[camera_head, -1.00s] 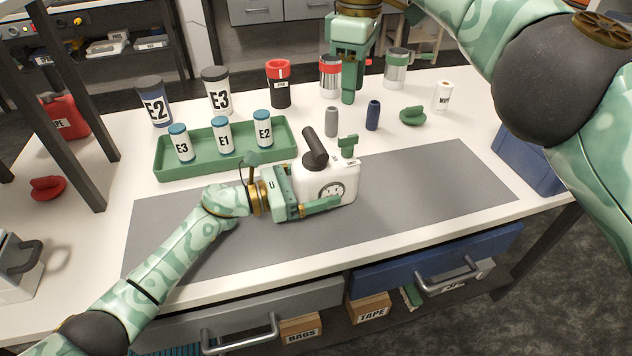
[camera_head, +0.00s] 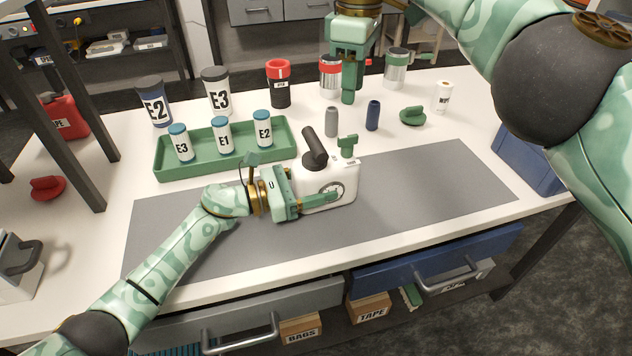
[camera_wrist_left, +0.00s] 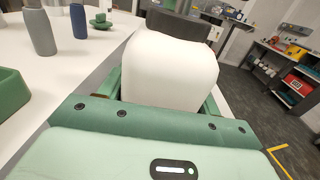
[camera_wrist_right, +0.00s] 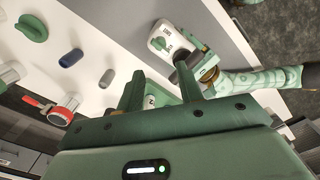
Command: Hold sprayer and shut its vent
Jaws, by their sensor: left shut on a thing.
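The sprayer (camera_head: 345,178) is a white tank standing upright on the grey mat, with a black slanted handle (camera_head: 314,148) and a green knob (camera_head: 347,142) on top, probably its vent. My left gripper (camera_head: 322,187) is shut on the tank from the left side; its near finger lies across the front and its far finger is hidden. In the left wrist view the white tank (camera_wrist_left: 172,70) fills the space between the fingers. My right gripper (camera_head: 348,92) is open and empty, high over the back of the table; its spread fingers (camera_wrist_right: 160,88) show in the right wrist view.
A green tray (camera_head: 168,172) with several small labelled bottles stands left of the sprayer. Cups stand behind it. A grey bottle (camera_head: 331,121), a blue bottle (camera_head: 372,115) and a green knob-shaped piece (camera_head: 412,116) stand behind the mat. The mat's right part (camera_head: 440,190) is clear.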

